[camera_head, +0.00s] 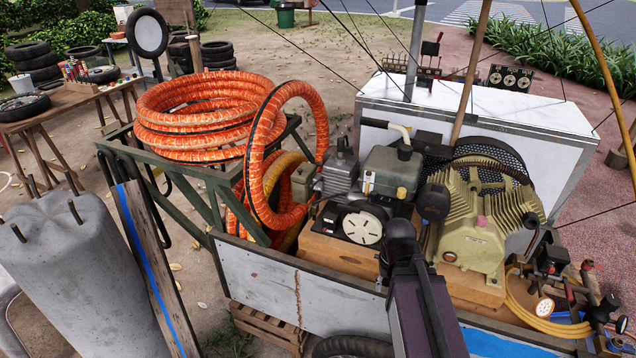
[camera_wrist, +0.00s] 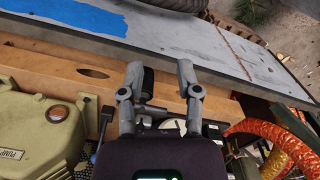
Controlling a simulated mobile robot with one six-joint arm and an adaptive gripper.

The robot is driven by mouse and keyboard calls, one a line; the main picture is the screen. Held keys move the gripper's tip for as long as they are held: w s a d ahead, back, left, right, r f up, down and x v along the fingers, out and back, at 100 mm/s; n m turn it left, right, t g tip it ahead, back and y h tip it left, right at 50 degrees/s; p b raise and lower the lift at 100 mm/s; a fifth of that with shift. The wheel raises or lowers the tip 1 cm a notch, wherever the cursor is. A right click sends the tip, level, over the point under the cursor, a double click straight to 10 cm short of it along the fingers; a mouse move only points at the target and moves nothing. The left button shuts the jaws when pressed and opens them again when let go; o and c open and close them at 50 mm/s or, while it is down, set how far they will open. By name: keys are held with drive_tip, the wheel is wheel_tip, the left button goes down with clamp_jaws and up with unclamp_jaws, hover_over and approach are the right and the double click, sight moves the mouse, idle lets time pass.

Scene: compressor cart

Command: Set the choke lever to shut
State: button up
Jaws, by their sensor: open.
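The small engine (camera_head: 392,172) sits on the cart deck, with a round slotted pale cover (camera_head: 362,228) on its near side. My gripper (camera_wrist: 161,88) is open in the wrist view, its two grey fingers spread over the engine's edge and the wooden bearer. A short dark cylinder (camera_wrist: 149,80) shows between the fingers, close beside the left one; I cannot tell whether it is the choke lever's knob or whether it touches the finger. A small black-ended rod (camera_wrist: 106,113) stands left of the fingers. In the head view my arm hides the gripper. The choke lever's setting cannot be read.
The olive pump (camera_head: 477,220) stands right of the engine, also at left in the wrist view (camera_wrist: 38,132). Orange hose coils (camera_head: 200,115) lie to the left. The cart's grey side panel (camera_head: 262,280) runs along the near edge. A gauge and yellow hose (camera_head: 530,312) are at right.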

drive_tip(key=w+a+t+h+b, duration=0.3)
drive_tip(key=w+h, duration=0.1)
drive_tip(key=w, duration=0.4)
drive_tip(key=w+a+t+h+b, duration=0.3)
drive_tip(key=w+h+b, duration=0.1)
drive_tip(key=w, duration=0.3)
drive_tip(key=w+a+r+n+t+b, duration=0.1)
drive_tip(key=w+a+r+t+b, duration=0.1)
drive_tip(key=a, duration=0.8)
drive_tip(key=w+a+r+n+t+h+b, duration=0.1)
drive_tip(key=w+a+r+t+b, duration=0.2)
drive_tip(key=w+a+t, duration=0.3)
drive_tip(key=a+r+t, duration=0.1)
drive_tip(key=a, duration=0.3)
drive_tip(key=shift+w+a+r+h, duration=0.3)
drive_tip(key=shift+w+r, duration=0.05)
